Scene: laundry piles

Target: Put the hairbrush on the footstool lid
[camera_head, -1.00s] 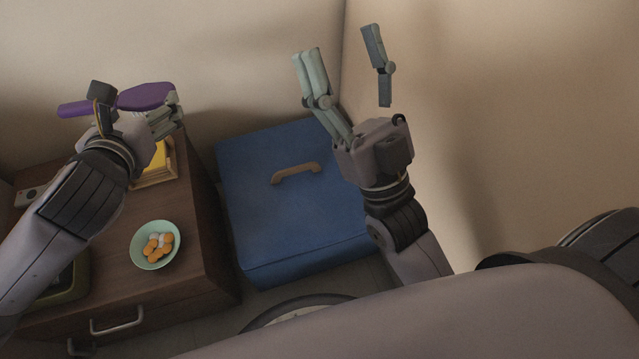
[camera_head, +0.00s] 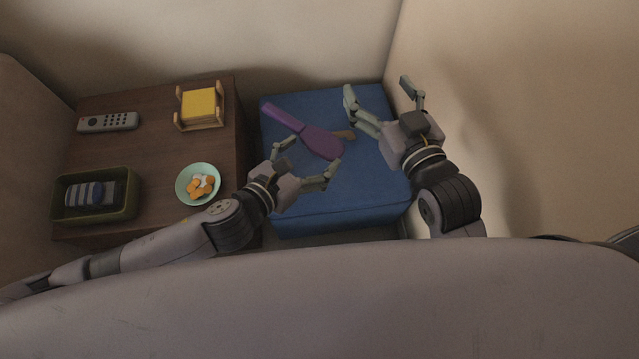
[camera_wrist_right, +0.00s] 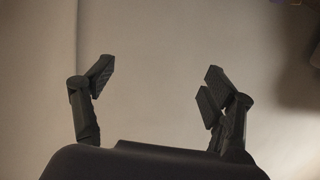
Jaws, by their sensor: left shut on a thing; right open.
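The purple hairbrush (camera_head: 301,128) is in the head view over the blue footstool lid (camera_head: 362,187), its handle toward the back left. My left gripper (camera_head: 311,158) is shut on the hairbrush near its wide head. I cannot tell whether the brush touches the lid or hangs just above it. The lid's tan handle (camera_head: 345,135) shows partly behind the brush head. My right gripper (camera_head: 378,90) is open and empty above the lid's back right side. In the right wrist view its fingers (camera_wrist_right: 155,82) stand apart with only plain wall behind.
A brown cabinet (camera_head: 130,155) stands left of the footstool. Walls close in behind and right.

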